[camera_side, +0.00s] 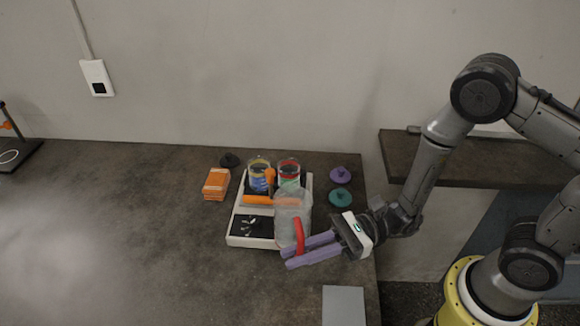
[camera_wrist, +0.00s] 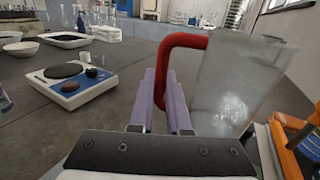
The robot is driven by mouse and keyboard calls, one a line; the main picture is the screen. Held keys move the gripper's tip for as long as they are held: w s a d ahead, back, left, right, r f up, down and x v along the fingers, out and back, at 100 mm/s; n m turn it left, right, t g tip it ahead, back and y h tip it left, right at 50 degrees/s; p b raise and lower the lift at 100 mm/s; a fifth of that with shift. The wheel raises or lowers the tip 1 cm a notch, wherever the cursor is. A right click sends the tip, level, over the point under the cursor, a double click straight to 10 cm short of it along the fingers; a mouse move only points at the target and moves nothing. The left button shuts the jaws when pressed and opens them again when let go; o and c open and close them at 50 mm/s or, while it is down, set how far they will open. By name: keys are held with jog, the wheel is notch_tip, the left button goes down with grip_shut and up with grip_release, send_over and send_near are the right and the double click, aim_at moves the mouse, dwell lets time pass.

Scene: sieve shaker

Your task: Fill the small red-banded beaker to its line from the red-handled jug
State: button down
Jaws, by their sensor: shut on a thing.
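The red-handled jug (camera_side: 291,212) is a clear vessel, upright or nearly so, at the front right of the white tray (camera_side: 236,240). My gripper (camera_side: 294,252) has purple fingers and is shut on the jug's red handle (camera_side: 299,236). In the wrist view the red handle (camera_wrist: 178,42) stands at the finger ends, and the jug (camera_wrist: 232,85) fills the right side. The red-banded beaker (camera_side: 289,168) stands at the tray's back right, behind the jug, its lower part partly hidden. I cannot make out its line or its fill level.
A yellow-banded beaker (camera_side: 259,172) stands left of the red-banded one. An orange-handled object (camera_side: 257,200) lies across the tray's middle. Orange boxes (camera_side: 216,183) are left of the tray; purple (camera_side: 340,174) and teal (camera_side: 340,199) knobbed discs are right. The left bench is mostly clear.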

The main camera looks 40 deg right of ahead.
aim_at(277, 235)
jog(key=w+d+f, duration=0.1)
jog(key=w, duration=0.1)
jog(key=w+d+m+t, duration=0.1)
jog(key=w, duration=0.1)
jog(key=w+d+f+t+h, duration=0.1)
jog(key=w, duration=0.1)
jog(key=shift+d+f, duration=0.15)
jog(key=shift+f, duration=0.15)
jog(key=shift+w+d+f+m, duration=0.1)
jog(key=shift+d+f+m, duration=0.05)
jog(key=shift+d+m, duration=0.2)
jog(key=shift+w+d+r+m, duration=0.1)
jog(key=shift+w+r+m, duration=0.1)
jog(key=shift+r+m, duration=0.3)
jog(key=shift+w+d+r+m, duration=0.15)
jog(key=shift+r+m, duration=0.2)
jog(key=shift+m, duration=0.2)
jog(key=w+d+r+m+t, duration=0.1)
jog(key=w+r+m, duration=0.1)
jog(key=r, duration=0.3)
jog(key=w+d+r+m+t, duration=0.1)
jog(key=w+d+r+m, duration=0.1)
jog(key=r+m, duration=0.3)
jog(key=shift+r+y, duration=0.4)
jog(key=shift+r, duration=0.4)
jog(key=shift+m, duration=0.3)
